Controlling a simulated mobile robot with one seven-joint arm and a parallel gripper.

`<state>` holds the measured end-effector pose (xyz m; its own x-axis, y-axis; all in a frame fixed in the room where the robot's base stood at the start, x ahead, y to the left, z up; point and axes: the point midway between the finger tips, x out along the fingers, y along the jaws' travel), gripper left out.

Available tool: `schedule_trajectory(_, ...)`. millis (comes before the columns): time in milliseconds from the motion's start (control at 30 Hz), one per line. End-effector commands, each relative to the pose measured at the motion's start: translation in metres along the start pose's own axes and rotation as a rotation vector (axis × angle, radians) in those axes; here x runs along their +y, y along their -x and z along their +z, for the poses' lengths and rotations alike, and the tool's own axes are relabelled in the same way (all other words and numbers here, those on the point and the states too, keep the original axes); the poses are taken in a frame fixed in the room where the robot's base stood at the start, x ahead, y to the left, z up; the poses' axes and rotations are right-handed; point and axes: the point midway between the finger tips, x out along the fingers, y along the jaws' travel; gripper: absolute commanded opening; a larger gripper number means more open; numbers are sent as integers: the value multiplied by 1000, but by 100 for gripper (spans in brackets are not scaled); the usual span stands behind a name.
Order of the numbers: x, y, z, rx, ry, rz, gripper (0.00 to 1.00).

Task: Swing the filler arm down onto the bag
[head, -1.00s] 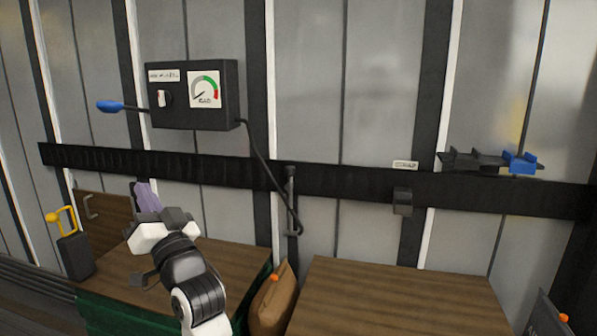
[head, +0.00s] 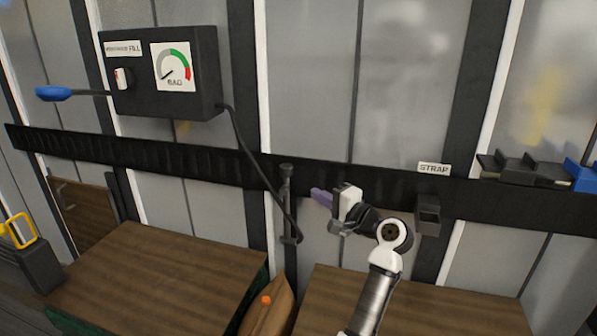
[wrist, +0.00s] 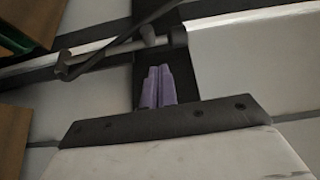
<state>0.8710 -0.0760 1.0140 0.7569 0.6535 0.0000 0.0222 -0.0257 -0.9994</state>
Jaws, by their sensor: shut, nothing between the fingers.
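The filler arm (head: 287,205) is a dark bar on the black wall rail, with the hose from the control box running down to its lower end. It also shows in the wrist view (wrist: 108,51), just beyond my fingertips. The brown bag (head: 270,310) with an orange valve (head: 266,299) stands upright in the gap between two wooden crates, below the filler arm. My gripper (head: 320,196) has purple fingers, which are together and empty. It is in front of the rail, just right of the filler arm. In the wrist view the fingers (wrist: 158,86) point toward it, apparently not touching.
The control box (head: 163,72) with a gauge and a blue-handled lever (head: 55,93) is on the wall at upper left. Wooden crates stand left (head: 150,275) and right (head: 440,305) of the bag. A holder under the STRAP label (head: 427,214) is close right of my arm.

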Motion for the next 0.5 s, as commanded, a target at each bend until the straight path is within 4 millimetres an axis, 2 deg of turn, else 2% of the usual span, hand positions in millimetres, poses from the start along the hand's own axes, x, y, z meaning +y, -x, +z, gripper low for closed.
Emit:
schedule_trajectory(133,2,10,-6,-11,-34,1,0)
schedule_trajectory(500,3,9,-6,-12,-36,1,0)
